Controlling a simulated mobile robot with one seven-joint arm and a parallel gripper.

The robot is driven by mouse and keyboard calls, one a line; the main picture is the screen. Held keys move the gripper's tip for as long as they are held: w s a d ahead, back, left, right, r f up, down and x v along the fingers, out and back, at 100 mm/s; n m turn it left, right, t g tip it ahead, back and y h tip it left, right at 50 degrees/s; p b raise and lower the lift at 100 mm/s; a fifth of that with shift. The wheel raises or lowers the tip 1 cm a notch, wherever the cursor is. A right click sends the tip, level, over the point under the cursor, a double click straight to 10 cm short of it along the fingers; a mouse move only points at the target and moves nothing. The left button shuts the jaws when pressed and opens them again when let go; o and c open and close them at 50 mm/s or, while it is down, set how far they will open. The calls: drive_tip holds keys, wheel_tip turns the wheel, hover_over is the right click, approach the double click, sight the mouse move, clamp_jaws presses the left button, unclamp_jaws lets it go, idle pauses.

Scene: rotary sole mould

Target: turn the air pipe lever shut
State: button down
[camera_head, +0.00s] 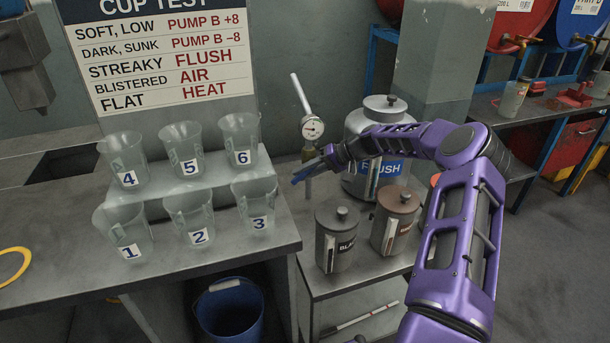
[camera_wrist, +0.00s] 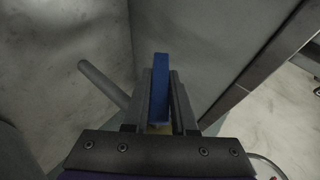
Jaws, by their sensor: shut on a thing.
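The air pipe (camera_head: 301,94) is a thin pale pipe with a round gauge (camera_head: 312,127), rising behind the gap between the bench and the trolley. Its blue lever (camera_head: 302,176) shows below the gauge, just at the tips of my gripper (camera_head: 322,163). In the wrist view the blue lever (camera_wrist: 161,88) stands between the two dark fingers of my gripper (camera_wrist: 161,100), which are shut on it. A grey pipe (camera_wrist: 104,84) runs slanting to the left of the fingers. The valve body is mostly hidden by the gripper.
A FLUSH tank (camera_head: 365,125) stands behind my arm. Two lidded pots, one dark (camera_head: 337,238) and one brown (camera_head: 395,220), stand on the trolley below it. Numbered clear cups (camera_head: 189,218) stand on the bench at left. A blue bucket (camera_head: 229,310) is below.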

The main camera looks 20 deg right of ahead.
idle(0.4)
drive_tip(key=c, duration=0.7)
unclamp_jaws()
drive_tip(key=p+v, duration=0.1)
drive_tip(key=v, duration=1.6)
drive_tip(key=shift+s+d+p, duration=0.1)
drive_tip(key=shift+d+p, duration=0.1)
drive_tip(key=shift+p, duration=0.15)
